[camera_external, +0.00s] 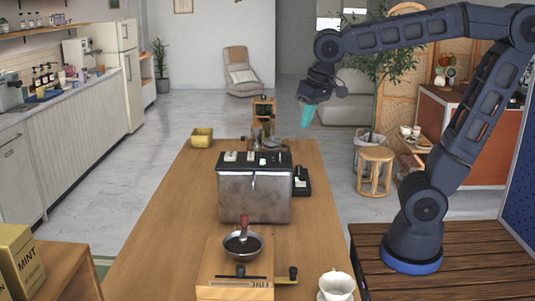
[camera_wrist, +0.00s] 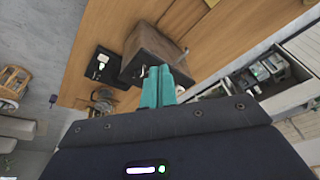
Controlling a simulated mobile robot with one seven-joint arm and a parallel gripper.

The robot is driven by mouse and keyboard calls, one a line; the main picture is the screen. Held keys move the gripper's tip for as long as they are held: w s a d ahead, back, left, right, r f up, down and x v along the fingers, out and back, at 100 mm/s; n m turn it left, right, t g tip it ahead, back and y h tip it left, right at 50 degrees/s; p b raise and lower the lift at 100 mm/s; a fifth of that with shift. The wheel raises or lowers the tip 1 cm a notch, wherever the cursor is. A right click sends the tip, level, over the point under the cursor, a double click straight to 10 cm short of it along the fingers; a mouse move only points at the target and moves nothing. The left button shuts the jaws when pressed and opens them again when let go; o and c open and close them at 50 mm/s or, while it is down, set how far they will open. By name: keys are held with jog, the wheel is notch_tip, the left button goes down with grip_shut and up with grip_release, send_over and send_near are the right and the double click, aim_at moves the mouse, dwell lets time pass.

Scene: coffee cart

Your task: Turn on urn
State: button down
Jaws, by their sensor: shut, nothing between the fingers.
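A boxy metal appliance (camera_external: 255,197) with a dark top stands on the long wooden table; it looks like the urn, but I cannot be sure. Several small white parts sit along its top edge, and I cannot tell which is a switch. It also shows in the wrist view (camera_wrist: 153,52), tilted in the picture. My gripper (camera_external: 307,115) has teal fingers, which are shut and empty. It hangs in the air above and to the right of the appliance. In the wrist view the fingertips (camera_wrist: 158,70) overlap the appliance's edge, with no visible contact in the external view.
A black device (camera_external: 301,181) stands close to the appliance's right side. A grinder-like machine (camera_external: 264,108) is behind it. A portafilter (camera_external: 243,243) and a white cup (camera_external: 336,286) are in front. A yellow container (camera_external: 202,137) sits back left. The table's left side is clear.

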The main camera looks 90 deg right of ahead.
jog(key=w+d+r+m+g, duration=0.1)
jog(key=w+d+m, duration=0.4)
jog(key=w, duration=0.3)
jog(key=m+g, duration=0.2)
jog(key=m, duration=0.4)
send_over(251, 153)
jog(key=a, duration=0.3)
jog(key=shift+d+f, duration=0.2)
jog(key=shift+f, duration=0.25)
jog(key=f, duration=0.4)
jog(key=d+f, duration=0.1)
jog(key=f, duration=0.4)
jog(key=d+f, duration=0.1)
jog(key=f, duration=0.3)
jog(key=shift+d+f, duration=0.1)
jog(key=shift+f, duration=0.3)
